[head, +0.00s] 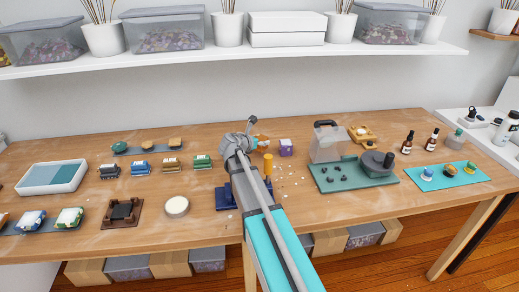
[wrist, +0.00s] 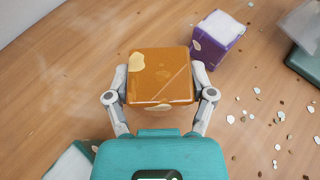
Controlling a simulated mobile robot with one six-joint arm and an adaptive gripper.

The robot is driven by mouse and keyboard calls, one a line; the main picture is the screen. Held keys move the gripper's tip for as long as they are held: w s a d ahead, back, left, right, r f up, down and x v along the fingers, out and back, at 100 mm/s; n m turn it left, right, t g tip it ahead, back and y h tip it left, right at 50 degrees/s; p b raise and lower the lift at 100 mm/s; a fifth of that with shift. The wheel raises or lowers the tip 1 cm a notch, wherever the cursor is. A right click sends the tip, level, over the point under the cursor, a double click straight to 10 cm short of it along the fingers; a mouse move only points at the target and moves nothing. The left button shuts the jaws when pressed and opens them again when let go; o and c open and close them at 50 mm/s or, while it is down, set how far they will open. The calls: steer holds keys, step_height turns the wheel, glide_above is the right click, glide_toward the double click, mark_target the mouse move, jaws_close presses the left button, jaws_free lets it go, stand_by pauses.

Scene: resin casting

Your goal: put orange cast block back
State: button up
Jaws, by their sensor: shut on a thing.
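My gripper (wrist: 160,84) is shut on the orange cast block (wrist: 160,66), with one finger against each side. The block is a glossy, square-topped orange piece with a paler patch at its upper left corner. In the head view only a bit of orange (head: 262,143) shows beside my gripper (head: 254,146), and my arm hides part of the area. I cannot tell whether the block touches the table. A purple block with a whitish top (wrist: 217,35) stands to its right, apart from it, and also shows in the head view (head: 286,148).
Small pale and brown chips (wrist: 279,145) litter the wood at right. A green mat (head: 350,177) carries a clear container (head: 327,144) and a dark round device (head: 377,163). A blue stand (head: 224,197) sits beside my arm. Several coloured blocks stand left, one green (head: 202,162).

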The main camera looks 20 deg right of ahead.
mark_target(259, 147)
steer(key=shift+w+f+b, duration=0.1)
steer(key=shift+f+b, duration=1.3)
steer(key=shift+f, duration=0.3)
steer(key=shift+f, duration=0.1)
steer(key=o, duration=1.2)
steer(key=shift+a+r, duration=0.15)
steer(key=shift+r, duration=0.1)
steer(key=p+v, duration=0.4)
steer(key=v, duration=0.7)
steer(key=shift+a+r+p, duration=0.1)
steer(key=shift+a+p, duration=0.2)
steer(key=shift+r, duration=0.1)
